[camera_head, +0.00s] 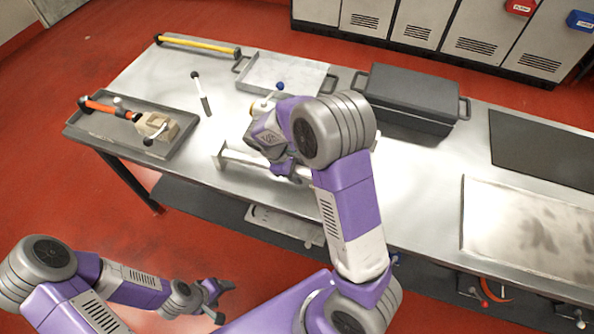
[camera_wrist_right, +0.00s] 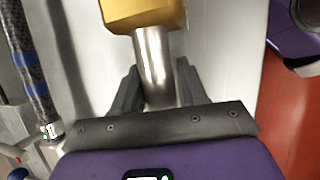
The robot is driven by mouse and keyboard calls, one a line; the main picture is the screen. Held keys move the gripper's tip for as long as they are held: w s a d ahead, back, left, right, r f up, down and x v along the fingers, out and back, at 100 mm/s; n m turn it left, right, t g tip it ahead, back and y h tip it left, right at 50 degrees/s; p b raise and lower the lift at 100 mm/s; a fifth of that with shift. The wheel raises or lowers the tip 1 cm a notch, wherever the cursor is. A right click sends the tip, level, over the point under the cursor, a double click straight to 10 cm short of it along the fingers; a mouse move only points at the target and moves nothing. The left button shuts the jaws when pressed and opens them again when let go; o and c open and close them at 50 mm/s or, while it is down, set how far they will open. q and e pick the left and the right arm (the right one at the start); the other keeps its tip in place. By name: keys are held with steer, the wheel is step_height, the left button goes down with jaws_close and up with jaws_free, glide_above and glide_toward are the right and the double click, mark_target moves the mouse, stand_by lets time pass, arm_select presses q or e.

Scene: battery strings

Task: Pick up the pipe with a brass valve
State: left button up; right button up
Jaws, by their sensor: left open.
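In the right wrist view a steel pipe (camera_wrist_right: 153,62) with a brass-coloured block (camera_wrist_right: 145,14) at its top runs between the two dark fingers of my right gripper (camera_wrist_right: 157,92). The fingers lie close against both sides of the pipe, and its lower part is hidden behind the gripper body. In the head view my right arm reaches over the table and my right gripper (camera_head: 284,168) largely hides the pipe. A pale and brass-coloured piece (camera_head: 262,106) shows just beyond my wrist. My left gripper (camera_head: 221,300) is open and empty, low in front of the table.
On the metal table stand a dark lidded box (camera_head: 412,92), a shallow tray (camera_head: 284,72) and a left tray (camera_head: 95,122) holding tools. A yellow-handled tool (camera_head: 198,45) lies at the back left. A pale metal bar (camera_head: 240,156) is beside my right gripper.

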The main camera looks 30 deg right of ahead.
jaws_close()
steer(key=shift+r, duration=0.1)
